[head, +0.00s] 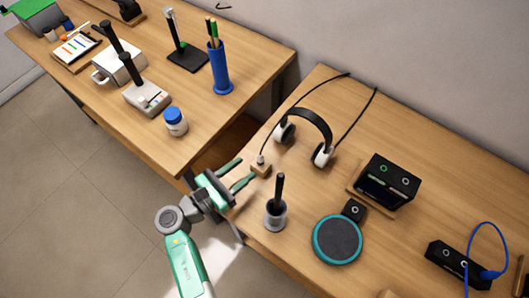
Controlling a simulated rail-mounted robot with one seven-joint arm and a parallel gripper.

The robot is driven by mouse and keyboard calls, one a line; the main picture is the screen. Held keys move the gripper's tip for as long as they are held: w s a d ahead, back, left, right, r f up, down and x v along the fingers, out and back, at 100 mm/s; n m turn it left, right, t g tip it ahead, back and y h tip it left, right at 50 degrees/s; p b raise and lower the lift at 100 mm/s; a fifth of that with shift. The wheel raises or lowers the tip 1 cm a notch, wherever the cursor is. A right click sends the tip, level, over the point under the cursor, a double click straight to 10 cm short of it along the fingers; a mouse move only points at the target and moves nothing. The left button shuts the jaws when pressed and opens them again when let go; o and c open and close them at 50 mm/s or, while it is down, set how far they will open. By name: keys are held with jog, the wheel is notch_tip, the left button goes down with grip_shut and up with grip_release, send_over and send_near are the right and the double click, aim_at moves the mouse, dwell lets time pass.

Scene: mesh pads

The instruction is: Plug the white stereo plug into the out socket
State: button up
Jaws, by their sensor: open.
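A small white plug (261,158) stands upright on a small wooden block (261,170) near the left edge of the right table, with a thin black cable rising from it towards the headphones. My gripper (243,172) is open, its fingers just left of the block, apparently empty; I cannot tell whether it touches the block. A black box (390,181) on a wooden base has a green-ringed socket (384,168) and a white-ringed socket (406,181) on top. A small black block with a ringed socket (354,210) stands in front of it. Labels are too small to read, so I cannot tell which is out.
Headphones (313,124) lie behind the block. A grey cup (275,217) with a black handle stands close to my gripper. A round teal-rimmed pad (338,240) and a black strip with a blue cable (455,262) lie to the right. A gap separates the left table (215,125).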

aim_at(260, 157)
jog(key=b+x, duration=0.2)
jog(key=x, duration=0.5)
jog(key=shift+s, duration=0.1)
grip_shut()
